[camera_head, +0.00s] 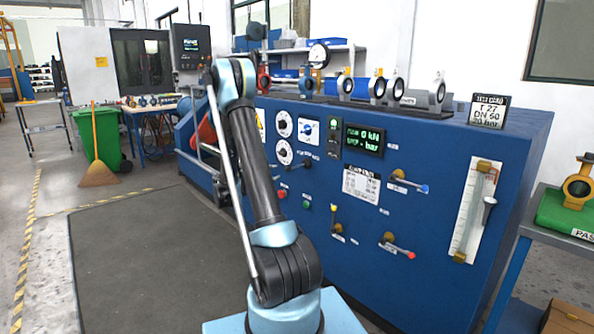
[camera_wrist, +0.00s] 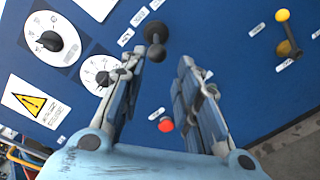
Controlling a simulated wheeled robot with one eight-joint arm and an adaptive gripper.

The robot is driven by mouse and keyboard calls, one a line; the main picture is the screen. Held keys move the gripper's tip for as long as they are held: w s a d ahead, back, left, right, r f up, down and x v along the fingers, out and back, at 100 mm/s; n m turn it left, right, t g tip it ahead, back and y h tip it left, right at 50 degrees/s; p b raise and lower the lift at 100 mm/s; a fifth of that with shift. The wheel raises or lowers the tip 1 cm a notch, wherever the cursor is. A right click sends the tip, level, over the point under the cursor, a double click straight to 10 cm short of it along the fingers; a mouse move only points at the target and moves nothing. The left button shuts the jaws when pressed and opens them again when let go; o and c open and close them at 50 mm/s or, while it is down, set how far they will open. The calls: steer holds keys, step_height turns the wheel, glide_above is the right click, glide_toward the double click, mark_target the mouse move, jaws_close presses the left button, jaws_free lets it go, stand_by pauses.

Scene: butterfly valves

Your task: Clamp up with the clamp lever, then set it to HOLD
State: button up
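A short lever with a black knob (camera_wrist: 155,38) stands out from the blue panel, with small white labels around it that I cannot read. It also shows in the head view, below and right of the dials (camera_head: 303,164). It may be the clamp lever, but no legible label confirms this. My gripper (camera_wrist: 162,62) is open and empty. Its two fingers point at the panel, and the black knob shows just beyond and between the fingertips, apparently apart from them. In the head view my arm hides the gripper. The panel display (camera_head: 364,139) reads 0 kN.
Two dials (camera_wrist: 54,40) lie to the left. Blue-tipped (camera_head: 411,183) and red-tipped (camera_head: 398,247) levers stick out farther right on the panel.

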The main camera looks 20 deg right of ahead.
mark_target(304, 165)
steer(key=shift+h, duration=0.3)
steer(key=x, duration=1.1)
steer(key=w+f+x, duration=0.1)
steer(key=x, duration=0.5)
jaws_close()
